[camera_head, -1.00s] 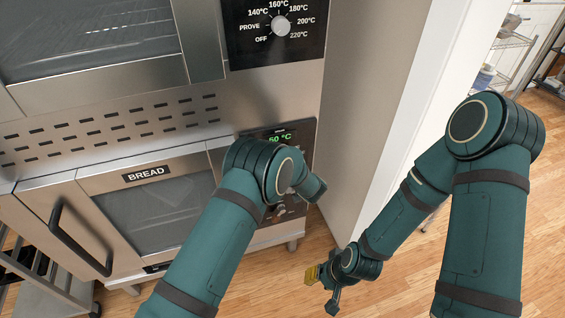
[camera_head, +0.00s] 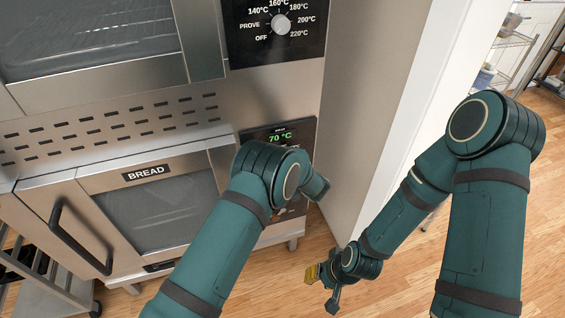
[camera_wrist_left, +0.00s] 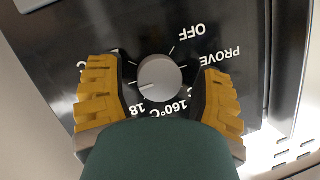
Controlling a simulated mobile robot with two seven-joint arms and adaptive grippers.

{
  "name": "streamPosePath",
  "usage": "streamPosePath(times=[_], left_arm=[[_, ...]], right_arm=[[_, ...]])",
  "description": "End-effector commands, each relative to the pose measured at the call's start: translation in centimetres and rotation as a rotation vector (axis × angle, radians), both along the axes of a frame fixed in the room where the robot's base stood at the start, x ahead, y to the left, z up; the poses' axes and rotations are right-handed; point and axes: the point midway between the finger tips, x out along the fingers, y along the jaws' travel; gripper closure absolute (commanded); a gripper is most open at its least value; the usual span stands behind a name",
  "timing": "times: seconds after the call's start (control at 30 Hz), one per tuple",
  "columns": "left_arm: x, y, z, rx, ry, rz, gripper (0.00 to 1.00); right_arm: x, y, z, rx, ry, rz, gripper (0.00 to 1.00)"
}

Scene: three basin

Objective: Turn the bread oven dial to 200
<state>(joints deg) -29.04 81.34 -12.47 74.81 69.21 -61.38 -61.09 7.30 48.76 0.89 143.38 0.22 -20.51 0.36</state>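The bread oven (camera_head: 55,188) is the lower oven, labelled BREAD, with a green display (camera_head: 281,137) reading 70 °C. Its grey round dial (camera_wrist_left: 160,78) is hidden behind my left arm in the head view. In the left wrist view the labels are upside down, and the dial's white mark points left and slightly down, near partly covered labels past 180. My left gripper (camera_wrist_left: 160,92) has one yellow finger on each side of the dial, with narrow gaps visible. My right gripper (camera_head: 319,288) is open and empty, low above the floor.
An upper oven (camera_head: 100,85) with its own dial (camera_head: 281,25) is above. A grey side wall panel (camera_head: 365,120) stands right of the ovens. The wooden floor (camera_head: 300,262) is clear around my right gripper. A metal rack (camera_head: 40,275) is at lower left.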

Motion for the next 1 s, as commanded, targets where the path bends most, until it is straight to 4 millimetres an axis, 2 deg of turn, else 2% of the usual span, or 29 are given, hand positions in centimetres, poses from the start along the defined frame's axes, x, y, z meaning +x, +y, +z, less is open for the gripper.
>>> streamPosePath(times=[0.3,0.47,0.8,1.0], left_arm=[[-0.2,0.0,-0.2,0.000,0.005,0.000,0.27],[-1.0,-0.6,0.2,-0.001,0.006,-0.001,0.27],[-6.4,-3.8,2.3,-0.001,0.004,-0.003,0.27],[-8.9,-5.2,3.2,0.000,0.004,-0.001,0.27]], right_arm=[[0.0,0.0,0.0,0.000,0.000,0.000,0.66],[0.0,0.0,0.0,0.000,0.000,0.000,0.66],[0.0,0.0,0.0,0.000,0.000,0.000,0.66],[0.0,0.0,0.0,0.000,0.000,0.000,0.66]])
